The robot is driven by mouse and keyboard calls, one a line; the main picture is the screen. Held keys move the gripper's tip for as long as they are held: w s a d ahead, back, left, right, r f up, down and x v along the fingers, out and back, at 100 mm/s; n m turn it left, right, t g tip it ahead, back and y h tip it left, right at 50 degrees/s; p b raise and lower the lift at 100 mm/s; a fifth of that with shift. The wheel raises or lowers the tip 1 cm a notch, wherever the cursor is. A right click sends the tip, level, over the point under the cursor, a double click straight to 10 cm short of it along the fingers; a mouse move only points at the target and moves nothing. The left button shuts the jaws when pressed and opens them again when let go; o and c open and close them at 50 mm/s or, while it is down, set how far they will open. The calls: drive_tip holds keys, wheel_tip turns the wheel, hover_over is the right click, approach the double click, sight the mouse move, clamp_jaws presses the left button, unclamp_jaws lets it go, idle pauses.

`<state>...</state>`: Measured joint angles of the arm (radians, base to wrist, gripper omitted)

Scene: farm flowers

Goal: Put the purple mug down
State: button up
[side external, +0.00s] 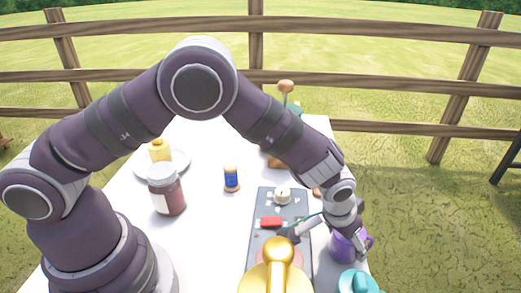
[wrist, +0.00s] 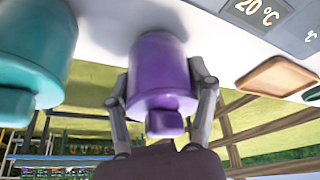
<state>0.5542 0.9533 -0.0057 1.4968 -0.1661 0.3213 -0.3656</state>
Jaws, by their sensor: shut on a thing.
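The purple mug (side external: 344,247) is at the right edge of the white table in the side view, with its handle to the right. It also shows in the wrist view (wrist: 160,65), between both fingers. My gripper (wrist: 163,92) is shut on the mug, one finger on each side of its body. In the side view my gripper (side external: 345,226) comes down on the mug from above and hides its top. The mug is close to the tabletop; I cannot tell whether its base touches.
A teal mug (side external: 358,283) stands close to the purple mug, and shows large in the wrist view (wrist: 35,45). A dark panel (side external: 263,205) and a gold pot (side external: 272,280) lie to the left. A jar (side external: 167,192) and blue spool (side external: 231,179) are farther left on the table (side external: 205,215).

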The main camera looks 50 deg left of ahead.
drive_tip(key=o, duration=1.2)
drive_tip(key=a+v, duration=0.1)
drive_tip(key=v, duration=1.2)
drive_tip(key=shift+n+t+y, duration=0.4)
drive_tip(key=shift+n+t, duration=0.1)
drive_tip(key=shift+n, duration=0.1)
drive_tip(key=s+a+r, duration=0.2)
drive_tip(key=s+a, duration=0.2)
drive_tip(key=a, duration=0.1)
drive_tip(key=s+a+r, duration=0.2)
drive_tip(key=s+a, duration=0.2)
drive_tip(key=s+a+r, duration=0.3)
drive_tip(key=s+a, duration=0.1)
drive_tip(key=a, duration=0.1)
drive_tip(key=shift+a, duration=0.35)
drive_tip(key=shift+w, duration=0.1)
